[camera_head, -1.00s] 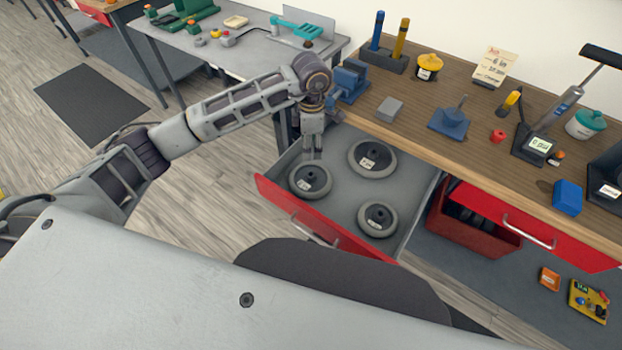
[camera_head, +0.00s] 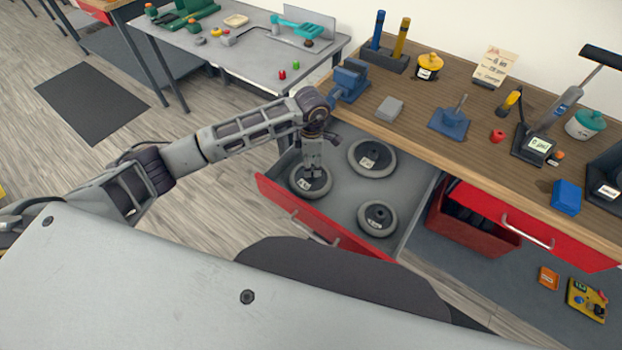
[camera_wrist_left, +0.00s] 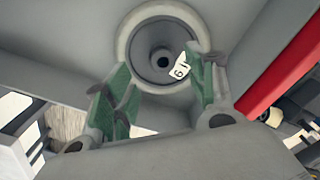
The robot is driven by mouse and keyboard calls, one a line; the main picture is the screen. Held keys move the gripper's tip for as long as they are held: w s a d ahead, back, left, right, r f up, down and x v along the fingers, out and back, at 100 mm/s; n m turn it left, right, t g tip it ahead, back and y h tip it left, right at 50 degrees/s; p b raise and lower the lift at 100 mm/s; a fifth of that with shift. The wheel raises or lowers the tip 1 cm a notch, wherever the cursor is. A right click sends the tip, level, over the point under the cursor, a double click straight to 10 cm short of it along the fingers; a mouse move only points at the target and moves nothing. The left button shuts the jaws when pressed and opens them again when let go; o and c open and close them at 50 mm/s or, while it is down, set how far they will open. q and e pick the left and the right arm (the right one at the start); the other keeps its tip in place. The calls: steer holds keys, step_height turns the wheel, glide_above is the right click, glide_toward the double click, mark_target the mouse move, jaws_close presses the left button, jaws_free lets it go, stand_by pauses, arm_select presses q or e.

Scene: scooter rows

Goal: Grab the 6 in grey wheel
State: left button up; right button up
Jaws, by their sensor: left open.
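Three grey wheels with dark hubs and white labels lie in an open drawer (camera_head: 336,240) with a red front. The left wheel (camera_head: 313,195) is under my left gripper (camera_head: 312,172). In the left wrist view this wheel (camera_wrist_left: 126,44) has a label that seems to read "6 i", partly covered by a finger. My left gripper (camera_wrist_left: 158,85) is open there, its green-padded fingers apart at the wheel's near side. I cannot tell whether they touch it. A larger wheel (camera_head: 372,173) lies behind to the right, and a smaller wheel (camera_head: 378,233) lies nearer the front. My right gripper is not in view.
The drawer walls stand close around the wheels. The wooden bench (camera_head: 460,90) overhangs behind, with a blue vise (camera_head: 350,80) near my left wrist. A grey table (camera_head: 240,60) stands at the back left.

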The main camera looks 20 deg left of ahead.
mark_target(311, 178)
arm_select(q)
steer(key=shift+s+f, duration=0.1)
steer(key=shift+f, duration=0.65)
step_height(311, 178, down, 3)
steer(key=shift+s+r+p, duration=0.1)
steer(key=shift+r+p, duration=0.1)
steer(key=shift+p, duration=0.25)
steer(key=shift+f, duration=0.55)
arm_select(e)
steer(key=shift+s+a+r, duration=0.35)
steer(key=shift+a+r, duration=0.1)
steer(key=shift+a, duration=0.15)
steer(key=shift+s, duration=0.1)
